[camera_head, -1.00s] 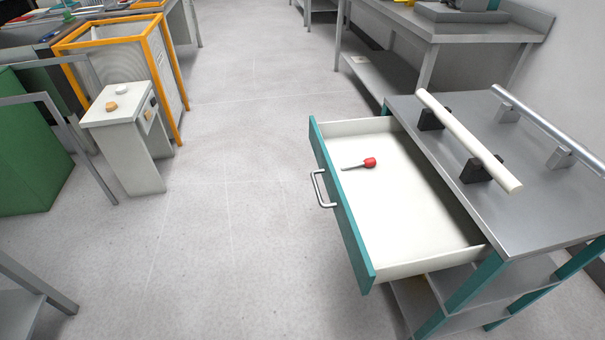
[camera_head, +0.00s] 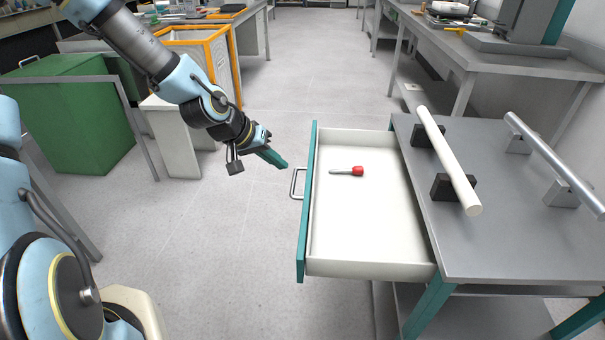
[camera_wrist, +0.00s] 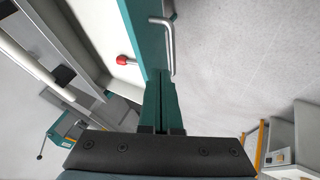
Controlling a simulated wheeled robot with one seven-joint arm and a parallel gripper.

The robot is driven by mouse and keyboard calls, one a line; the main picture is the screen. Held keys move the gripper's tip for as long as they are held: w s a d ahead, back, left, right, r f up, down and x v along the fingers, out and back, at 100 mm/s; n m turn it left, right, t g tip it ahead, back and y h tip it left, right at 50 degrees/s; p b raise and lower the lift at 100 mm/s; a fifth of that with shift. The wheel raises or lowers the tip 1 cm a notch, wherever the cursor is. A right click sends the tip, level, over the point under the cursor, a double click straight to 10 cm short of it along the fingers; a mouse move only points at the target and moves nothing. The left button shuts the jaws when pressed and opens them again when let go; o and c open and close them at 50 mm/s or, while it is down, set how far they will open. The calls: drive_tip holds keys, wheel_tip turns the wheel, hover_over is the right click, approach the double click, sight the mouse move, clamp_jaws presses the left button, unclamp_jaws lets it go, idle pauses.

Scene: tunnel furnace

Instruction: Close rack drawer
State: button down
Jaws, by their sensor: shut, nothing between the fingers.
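The rack drawer (camera_head: 372,222) is pulled out to the left of the grey-topped rack (camera_head: 500,240). Its teal front carries a metal handle (camera_head: 296,183), which also shows in the wrist view (camera_wrist: 168,45). A red-handled screwdriver (camera_head: 356,171) lies inside the drawer; its red end shows in the wrist view (camera_wrist: 122,60). My gripper (camera_head: 284,163) is shut and empty, with teal fingers, just left of the drawer front near the handle. In the wrist view the fingertips (camera_wrist: 161,80) appear close to the drawer front; I cannot tell whether they touch it.
A white bar (camera_head: 450,165) and a metal bar (camera_head: 555,165) sit on the rack top. A green cabinet (camera_head: 75,115), a white stand (camera_head: 170,135) and an orange-framed bin (camera_head: 222,65) stand at left. The floor (camera_head: 245,260) left of the drawer is clear.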

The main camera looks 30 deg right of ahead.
drive_tip(key=x, duration=0.9)
drive_tip(key=shift+p, duration=0.3)
drive_tip(key=shift+f, duration=0.1)
drive_tip(key=b, duration=0.4)
hover_over(398, 200)
drive_tip(key=shift+w+a, duration=0.15)
drive_tip(key=shift+a, duration=0.15)
drive_tip(key=shift+s+d, duration=0.2)
